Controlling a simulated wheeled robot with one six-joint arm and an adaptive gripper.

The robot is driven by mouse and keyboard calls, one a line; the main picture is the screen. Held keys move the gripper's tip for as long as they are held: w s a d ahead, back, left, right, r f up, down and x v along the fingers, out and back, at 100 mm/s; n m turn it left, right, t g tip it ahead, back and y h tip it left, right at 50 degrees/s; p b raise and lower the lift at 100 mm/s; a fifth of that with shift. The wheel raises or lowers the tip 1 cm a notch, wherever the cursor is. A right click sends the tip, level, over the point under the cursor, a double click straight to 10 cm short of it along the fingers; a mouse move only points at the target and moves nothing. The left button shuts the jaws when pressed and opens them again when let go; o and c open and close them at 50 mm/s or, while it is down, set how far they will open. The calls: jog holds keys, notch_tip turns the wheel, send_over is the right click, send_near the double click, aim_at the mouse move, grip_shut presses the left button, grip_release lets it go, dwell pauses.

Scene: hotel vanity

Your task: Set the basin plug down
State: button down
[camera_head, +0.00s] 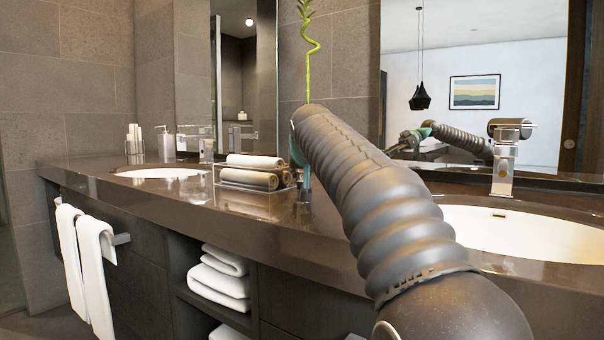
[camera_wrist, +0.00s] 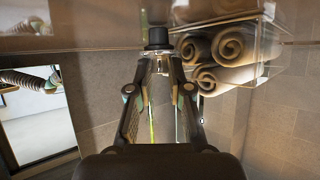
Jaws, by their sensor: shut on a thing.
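My gripper (camera_wrist: 159,62) points at the dark counter in the wrist view, its fingers close together at the tips. It is shut on what appears to be the basin plug (camera_wrist: 158,37), a small dark cylinder with a shiny part beneath it in the picture. The plug shows against the glossy counter; I cannot tell whether it touches it. In the head view, my gripper (camera_head: 304,185) is a teal-edged sliver beside the towel tray, mostly hidden behind my arm. The plug cannot be made out there.
Rolled towels (camera_head: 250,178) sit in a clear tray close left of my gripper. A bamboo stalk (camera_head: 307,70) rises behind my arm. One basin (camera_head: 525,235) with a faucet (camera_head: 504,165) is at right, another basin (camera_head: 160,172) at left. Bare counter (camera_head: 185,205) lies in front.

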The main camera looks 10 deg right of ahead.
jog(key=shift+f, duration=0.15)
jog(key=c, duration=1.1)
grip_release()
